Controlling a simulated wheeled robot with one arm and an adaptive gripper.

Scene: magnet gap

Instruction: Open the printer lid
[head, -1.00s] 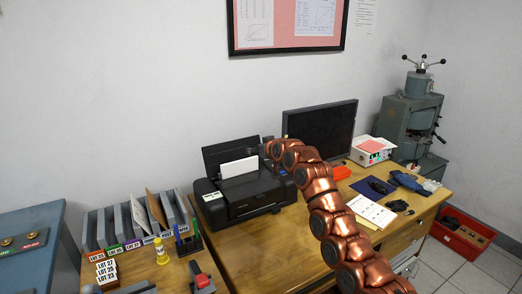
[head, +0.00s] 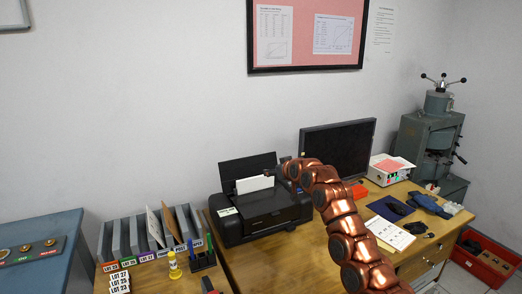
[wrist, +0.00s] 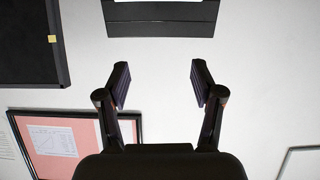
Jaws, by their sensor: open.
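The black printer (head: 266,212) stands on the wooden desk, with a dark panel (head: 243,167) raised at its back and white paper (head: 254,184) in front of that panel. I cannot make out a separate lid edge on its top. My gripper (wrist: 160,82) is open and empty in the wrist view. In that view a dark edge of the printer (wrist: 160,28) with white paper shows at the top, beyond the fingertips and apart from them. In the head view the end of my arm is by the printer's right rear; its fingers are too small to read.
A monitor (head: 340,148) stands close right of my arm's end. Upright file holders (head: 145,236) and a pen holder (head: 201,255) are left of the printer. A white instrument (head: 388,168), papers and a press (head: 430,140) are further right. The wall is behind.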

